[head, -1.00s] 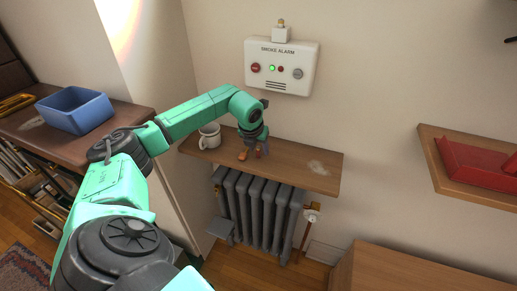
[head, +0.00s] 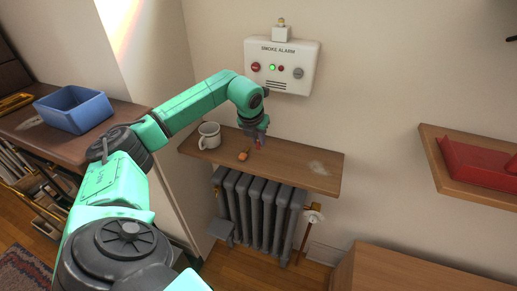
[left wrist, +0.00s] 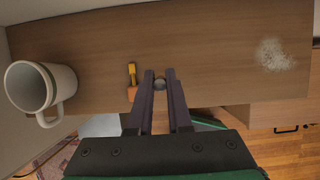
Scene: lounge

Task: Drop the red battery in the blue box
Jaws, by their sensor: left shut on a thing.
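My left gripper (head: 259,144) is shut on the red battery (head: 258,143), just above the wooden wall shelf. In the left wrist view the battery's round grey end (left wrist: 160,83) shows between the two fingertips (left wrist: 160,78); the fingers hide most of the rest. The blue box (head: 74,110) stands on the brown cabinet top at the left, open at the top, well away from the gripper. My right gripper is not in view.
On the wall shelf (head: 300,175) are a white mug (head: 209,135) and a small orange-yellow object (head: 243,155), just left of the gripper. A radiator (head: 255,210) is below and a smoke alarm (head: 281,66) above. A red tray (head: 480,165) sits at the right.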

